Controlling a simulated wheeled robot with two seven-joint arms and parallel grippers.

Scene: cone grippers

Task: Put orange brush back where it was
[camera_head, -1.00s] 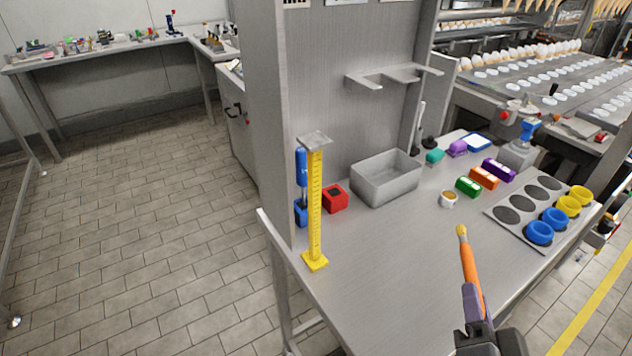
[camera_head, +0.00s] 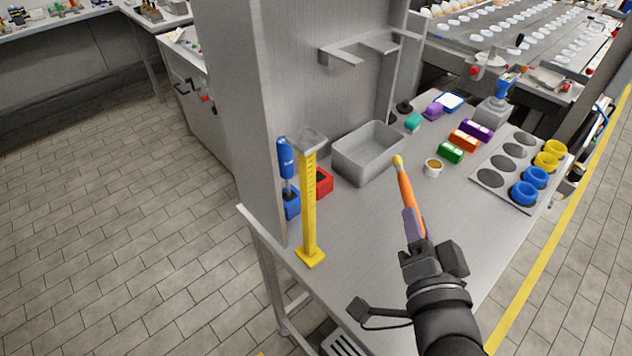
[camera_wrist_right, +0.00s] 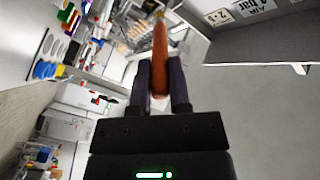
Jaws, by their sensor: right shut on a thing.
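The orange brush (camera_head: 405,190) has an orange handle and a yellowish tip that points up and away from me. My right gripper (camera_head: 414,222) is shut on its lower end and holds it above the front part of the steel table (camera_head: 350,233). In the right wrist view the brush (camera_wrist_right: 160,50) stands between the two purple-grey fingers of the gripper (camera_wrist_right: 160,88). A red holder (camera_head: 325,182) and a blue holder (camera_head: 291,204) stand at the table's left side. A blue-handled tool (camera_head: 286,158) stands in the blue holder. My left gripper does not show.
A yellow upright gauge (camera_head: 309,205) stands at the left front, before the holders. A grey bin (camera_head: 362,165) and a small cup (camera_head: 433,167) are behind the brush. Coloured blocks (camera_head: 464,140) and a plate with blue and yellow rings (camera_head: 490,178) lie right. A metal shelf (camera_head: 360,45) hangs above.

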